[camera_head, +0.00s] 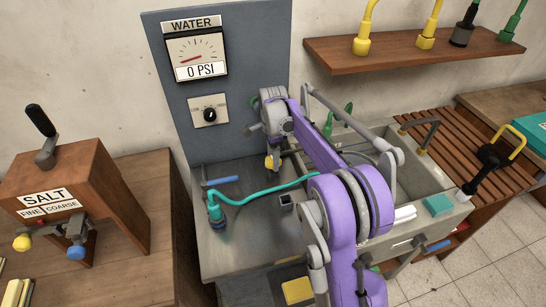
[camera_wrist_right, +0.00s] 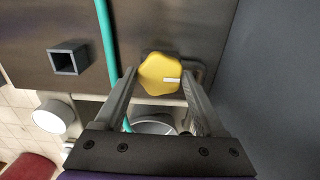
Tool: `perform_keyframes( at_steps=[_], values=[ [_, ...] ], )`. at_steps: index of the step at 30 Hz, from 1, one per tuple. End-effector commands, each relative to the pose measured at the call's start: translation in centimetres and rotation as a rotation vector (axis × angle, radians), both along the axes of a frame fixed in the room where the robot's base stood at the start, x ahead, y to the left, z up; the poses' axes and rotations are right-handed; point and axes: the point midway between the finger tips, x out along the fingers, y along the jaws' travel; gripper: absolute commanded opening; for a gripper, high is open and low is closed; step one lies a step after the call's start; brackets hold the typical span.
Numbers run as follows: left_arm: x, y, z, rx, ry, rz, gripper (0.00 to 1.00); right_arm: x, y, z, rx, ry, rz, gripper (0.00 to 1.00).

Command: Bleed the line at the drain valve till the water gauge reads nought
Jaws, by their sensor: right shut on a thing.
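The water gauge (camera_head: 197,55) hangs on a grey-blue panel at the upper left in the head view. Its display reads 0 PSI, and its red needle points to the low left end. A yellow lobed valve knob (camera_wrist_right: 160,73) with a white mark shows in the right wrist view. In the head view a bit of yellow (camera_head: 269,162) shows under the gripper. My right gripper (camera_wrist_right: 160,85) is shut on the knob, with one finger on each side. In the head view my purple arm hides much of this area. My left gripper is not in view.
A teal hose (camera_head: 262,190) runs across the metal counter (camera_head: 240,240) close to my right arm. A sink (camera_head: 405,172) lies to the right. A wooden salt box (camera_head: 100,190) with a lever stands at left.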

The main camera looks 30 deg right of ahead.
Motion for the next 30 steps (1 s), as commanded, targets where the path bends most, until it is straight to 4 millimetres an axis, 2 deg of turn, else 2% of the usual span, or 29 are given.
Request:
perform_keyframes(
  at_steps=[9,10,14,23,26,30],
  values=[
    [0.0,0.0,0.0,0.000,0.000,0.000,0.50,0.0,0.0,0.1,0.000,-0.001,-0.003,0.16],
    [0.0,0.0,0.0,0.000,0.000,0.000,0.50,0.0,0.0,0.1,0.000,-0.001,-0.003,0.75],
    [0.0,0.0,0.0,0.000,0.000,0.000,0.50,0.0,0.0,0.1,0.000,-0.001,-0.002,0.99],
    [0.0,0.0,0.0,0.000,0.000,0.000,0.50,0.0,0.0,0.3,0.000,0.000,-0.002,1.00],
    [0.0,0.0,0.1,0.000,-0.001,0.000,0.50,0.0,0.0,1.4,0.000,0.000,-0.002,1.00],
    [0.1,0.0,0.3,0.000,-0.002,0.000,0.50,0.0,0.0,4.1,0.000,-0.001,-0.002,1.00]
  ],
)
